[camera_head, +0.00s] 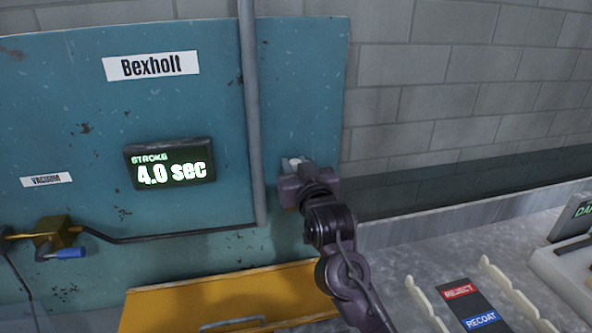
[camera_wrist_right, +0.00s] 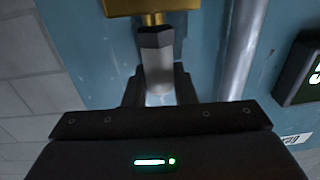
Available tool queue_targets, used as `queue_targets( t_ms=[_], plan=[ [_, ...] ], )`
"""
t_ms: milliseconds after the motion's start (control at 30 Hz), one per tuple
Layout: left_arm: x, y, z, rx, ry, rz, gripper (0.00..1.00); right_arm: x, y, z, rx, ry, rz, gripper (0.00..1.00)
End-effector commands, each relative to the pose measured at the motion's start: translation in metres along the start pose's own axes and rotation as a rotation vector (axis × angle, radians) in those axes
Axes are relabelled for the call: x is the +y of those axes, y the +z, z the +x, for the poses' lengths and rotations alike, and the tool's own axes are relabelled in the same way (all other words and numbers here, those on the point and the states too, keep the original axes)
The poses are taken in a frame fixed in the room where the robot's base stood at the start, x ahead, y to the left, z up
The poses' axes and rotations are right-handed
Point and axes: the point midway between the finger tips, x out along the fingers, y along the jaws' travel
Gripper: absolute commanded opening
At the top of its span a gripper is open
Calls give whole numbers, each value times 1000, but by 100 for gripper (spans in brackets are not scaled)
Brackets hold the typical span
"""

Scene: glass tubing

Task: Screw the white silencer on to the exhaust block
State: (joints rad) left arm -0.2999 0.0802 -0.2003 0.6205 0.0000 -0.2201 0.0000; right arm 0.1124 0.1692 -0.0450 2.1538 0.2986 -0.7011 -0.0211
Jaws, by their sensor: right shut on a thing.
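The white silencer (camera_wrist_right: 158,72) is between the fingers of my right gripper (camera_wrist_right: 158,92) in the right wrist view. It has a dark hex collar (camera_wrist_right: 156,37) and a brass neck. The brass neck meets the gold-coloured exhaust block (camera_wrist_right: 138,6) at the top of that view. I cannot tell how deep the neck sits in the block. In the head view my right gripper (camera_head: 298,180) is shut at the right part of the teal panel and hides the block. A small pale piece, likely the silencer (camera_head: 294,162), shows at it. My left gripper is out of view.
A grey vertical pipe (camera_head: 252,110) runs down the teal panel (camera_head: 60,110), close left of my right gripper. A display reading 4.0 sec (camera_head: 170,164) and a brass valve with a blue handle (camera_head: 68,253) are further left. A yellow drawer (camera_head: 170,306) lies below.

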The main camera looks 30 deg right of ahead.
Motion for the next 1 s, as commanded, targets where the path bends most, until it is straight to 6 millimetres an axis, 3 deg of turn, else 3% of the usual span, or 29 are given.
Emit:
queue_targets(
  t_ms=[500, 933, 967, 1000],
  plan=[
    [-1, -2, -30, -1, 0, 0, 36, 0, -4, 1, 3, 168, 2, 3],
    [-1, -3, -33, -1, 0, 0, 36, 1, -2, 0, 4, 198, -1, 3],
    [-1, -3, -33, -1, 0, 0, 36, 1, -2, 0, 4, 198, -1, 25],
    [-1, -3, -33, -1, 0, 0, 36, 1, -2, 0, 4, 198, -1, 31]
  ],
)
